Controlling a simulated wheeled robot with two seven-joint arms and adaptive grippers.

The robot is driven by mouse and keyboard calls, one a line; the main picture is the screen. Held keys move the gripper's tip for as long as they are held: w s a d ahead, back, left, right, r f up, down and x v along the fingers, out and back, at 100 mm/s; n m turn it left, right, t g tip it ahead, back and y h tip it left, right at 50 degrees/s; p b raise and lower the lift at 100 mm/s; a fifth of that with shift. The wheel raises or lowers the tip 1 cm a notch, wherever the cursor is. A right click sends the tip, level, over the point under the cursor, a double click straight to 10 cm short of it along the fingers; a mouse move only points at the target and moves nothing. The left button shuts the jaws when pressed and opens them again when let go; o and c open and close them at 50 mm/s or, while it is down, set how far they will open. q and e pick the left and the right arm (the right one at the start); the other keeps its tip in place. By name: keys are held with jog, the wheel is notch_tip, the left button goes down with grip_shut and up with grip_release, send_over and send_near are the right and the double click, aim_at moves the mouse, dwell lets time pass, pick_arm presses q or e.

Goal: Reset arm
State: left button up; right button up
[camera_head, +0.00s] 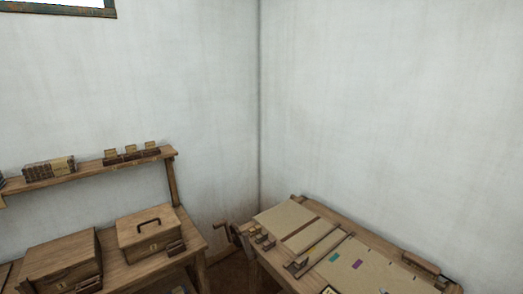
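Neither of my grippers nor any part of my arms shows clearly in the head view. The view looks into a room corner with a wooden table (143,273) at the lower left and a second wooden work table (272,268) at the lower right. Whether my grippers are open or shut is hidden.
On the left table stand a wooden box (62,262) and a smaller handled box (148,232), both closed. A shelf (90,167) above holds small items. Boards and small coloured pieces lie on the right table. A narrow gap separates the tables. Pale walls (380,110) close the corner.

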jog(key=s+a+f+m+g+y, duration=0.25)
jog(key=s+a+g, duration=0.2)
jog(key=s, duration=0.25)
jog(key=s+a+f+m+g+y, duration=0.2)
jog(key=s+a+f+g, duration=0.15)
jog(key=s+a, duration=0.2)
notch_tip(320, 180, down, 37)
jog(key=s+d+b, duration=0.1)
jog(key=s+b, duration=0.2)
jog(key=b, duration=0.2)
jog(key=s+d+f+b, duration=0.2)
jog(key=s+f, duration=0.9)
jog(key=f, duration=0.2)
jog(key=s+d+f+g+b, duration=0.1)
jog(key=s+d+f+b, duration=0.2)
jog(key=s+f, duration=0.8)
notch_tip(320, 180, down, 2)
jog(key=shift+d+f, duration=0.1)
jog(key=shift+d, duration=0.05)
